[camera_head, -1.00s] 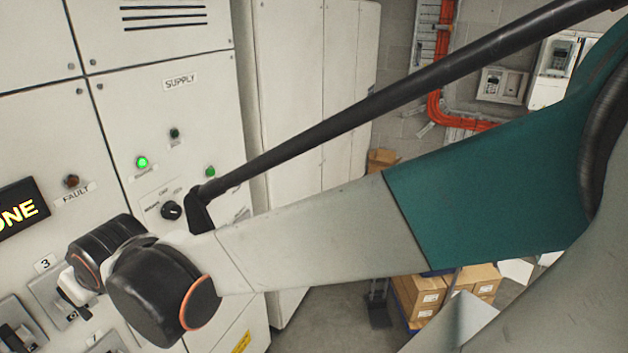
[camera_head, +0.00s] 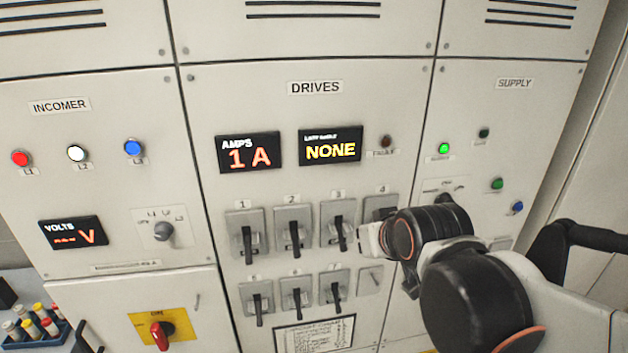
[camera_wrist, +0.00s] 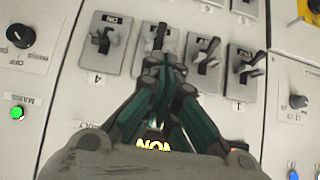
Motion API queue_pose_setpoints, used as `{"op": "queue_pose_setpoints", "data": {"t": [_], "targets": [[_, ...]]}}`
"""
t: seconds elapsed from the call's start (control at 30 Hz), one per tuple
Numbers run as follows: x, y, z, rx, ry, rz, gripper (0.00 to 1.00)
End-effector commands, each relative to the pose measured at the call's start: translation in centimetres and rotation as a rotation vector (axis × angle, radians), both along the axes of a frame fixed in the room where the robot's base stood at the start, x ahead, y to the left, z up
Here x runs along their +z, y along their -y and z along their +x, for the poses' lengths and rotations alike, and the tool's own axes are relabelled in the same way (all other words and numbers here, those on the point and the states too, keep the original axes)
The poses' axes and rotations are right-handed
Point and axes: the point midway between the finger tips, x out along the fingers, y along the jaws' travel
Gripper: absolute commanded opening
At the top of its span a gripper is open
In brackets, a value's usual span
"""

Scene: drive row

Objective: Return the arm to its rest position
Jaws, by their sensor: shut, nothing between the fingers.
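My gripper shows in the wrist view (camera_wrist: 163,68) with its green-sided fingers together and nothing between them. Beyond the fingertips is a row of grey handle switches, among them switch 4 (camera_wrist: 104,44), switch 2 (camera_wrist: 201,62) and switch 1 (camera_wrist: 243,82). I cannot tell whether the tips touch a switch. In the head view my dark wrist is at the lower right, in front of the border between the DRIVES and SUPPLY panels. It partly covers switch 4 (camera_head: 378,212), and the fingers are hard to make out there.
The DRIVES panel has an amps display (camera_head: 249,153) reading 1 A and a display (camera_head: 331,147) reading NONE. A red handle (camera_head: 161,335) on a yellow plate is at lower left. A blue tray (camera_head: 38,338) stands on a surface at far left. A green lamp (camera_head: 444,148) glows on SUPPLY.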

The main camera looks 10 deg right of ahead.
Motion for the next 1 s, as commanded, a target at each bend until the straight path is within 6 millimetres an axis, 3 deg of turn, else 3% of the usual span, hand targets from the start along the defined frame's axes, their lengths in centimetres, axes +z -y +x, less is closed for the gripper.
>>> {"op": "queue_pose_setpoints", "data": {"t": [0.03,0.7,0.9,1.0], "targets": [[-1.9,0.0,-0.5,0.0,-0.007,0.0,0.0],[-21.7,-0.2,-8.5,0.0,-0.157,0.0,0.0],[-26.4,-0.2,-10.5,0.0,-0.195,0.0,0.0],[-27.6,-0.2,-11.1,0.0,-0.206,0.0,0.0]]}}
